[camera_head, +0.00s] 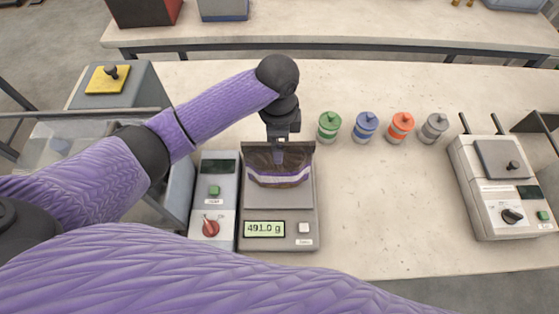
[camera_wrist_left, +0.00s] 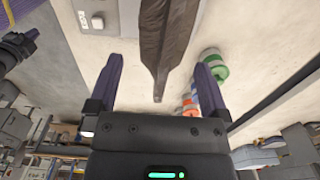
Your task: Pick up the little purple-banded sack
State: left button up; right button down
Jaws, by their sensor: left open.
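The little purple-banded sack (camera_head: 265,177) is dark brown with a purple and white band. It rests on the plate of the scale (camera_head: 279,198), which reads 491.0 g. My left gripper (camera_head: 279,156) points down from above at the sack's top. In the left wrist view the dark upper part of the sack (camera_wrist_left: 165,35) narrows to a tip between the two spread purple fingers, with gaps on both sides. My left gripper (camera_wrist_left: 158,63) is open there, and the band is out of sight. My right gripper is not in view.
A control box (camera_head: 212,192) with a green button and red knob stands left of the scale. Green (camera_head: 329,125), blue (camera_head: 365,126), orange (camera_head: 401,126) and grey (camera_head: 434,127) lidded jars stand to its right. A sealer-like machine (camera_head: 500,185) is far right. The middle-right table is clear.

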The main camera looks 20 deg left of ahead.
pick_arm(q)
jog(key=f, duration=0.3)
jog(key=f+b, duration=0.1)
jog(key=f, duration=0.1)
jog(key=shift+w+a+f, duration=0.1)
jog(key=shift+w+f, duration=0.15)
jog(key=shift+r, duration=0.1)
grip_shut()
